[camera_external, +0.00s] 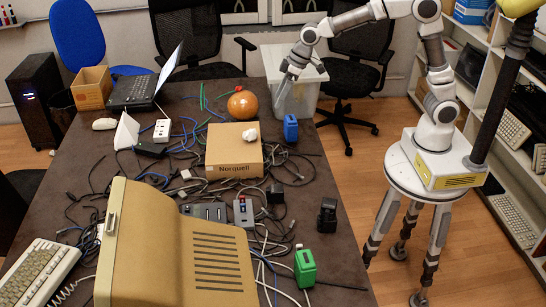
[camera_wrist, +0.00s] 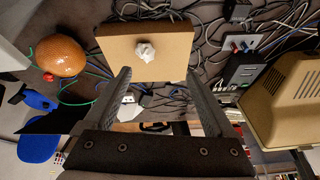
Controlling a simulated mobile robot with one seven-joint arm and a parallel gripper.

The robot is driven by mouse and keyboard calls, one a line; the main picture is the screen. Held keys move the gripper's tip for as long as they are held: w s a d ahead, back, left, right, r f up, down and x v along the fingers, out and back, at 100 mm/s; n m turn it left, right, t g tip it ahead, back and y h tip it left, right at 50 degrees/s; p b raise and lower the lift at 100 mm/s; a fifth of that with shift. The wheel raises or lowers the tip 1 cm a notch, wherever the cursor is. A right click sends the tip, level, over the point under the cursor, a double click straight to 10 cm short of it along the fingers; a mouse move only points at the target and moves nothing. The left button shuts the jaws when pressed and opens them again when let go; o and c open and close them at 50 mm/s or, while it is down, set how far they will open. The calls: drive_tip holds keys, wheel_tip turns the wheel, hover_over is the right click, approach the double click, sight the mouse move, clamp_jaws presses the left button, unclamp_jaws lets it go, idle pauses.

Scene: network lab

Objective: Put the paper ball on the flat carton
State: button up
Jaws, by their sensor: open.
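The flat carton (camera_external: 234,172) is a tan box marked "Norquell" on the table. The white crumpled paper ball (camera_external: 250,134) rests on its top, towards the far right corner. In the wrist view the paper ball (camera_wrist: 145,50) sits on the carton top (camera_wrist: 112,44), ahead of and between the fingers. My gripper (camera_external: 283,90) is up beyond the table's far right side, apart from ball and carton. In the wrist view my gripper (camera_wrist: 157,73) is open, with nothing between its fingers.
Tangled cables (camera_external: 290,165) surround the carton. An orange ball (camera_external: 242,105) and a blue object (camera_external: 290,128) stand behind it. A beige monitor (camera_external: 180,250) fills the near table.

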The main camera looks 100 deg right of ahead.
drive_tip(key=s+a+r, duration=0.1)
drive_tip(key=s+a, duration=0.2)
drive_tip(key=s, duration=0.7)
drive_tip(key=s+a+r+n, duration=0.1)
drive_tip(key=s+a, duration=0.3)
drive_tip(key=s, duration=0.6)
drive_tip(key=s+a+r, duration=0.3)
drive_tip(key=s, duration=0.7)
drive_tip(key=shift+a+n+t, duration=0.3)
drive_tip(key=shift+n+t, duration=0.1)
drive_tip(key=shift+s+r, duration=0.1)
drive_tip(key=shift+r, duration=0.05)
wheel_tip(320, 180, up, 9)
drive_tip(key=p, duration=0.8)
drive_tip(key=shift+p, duration=0.4)
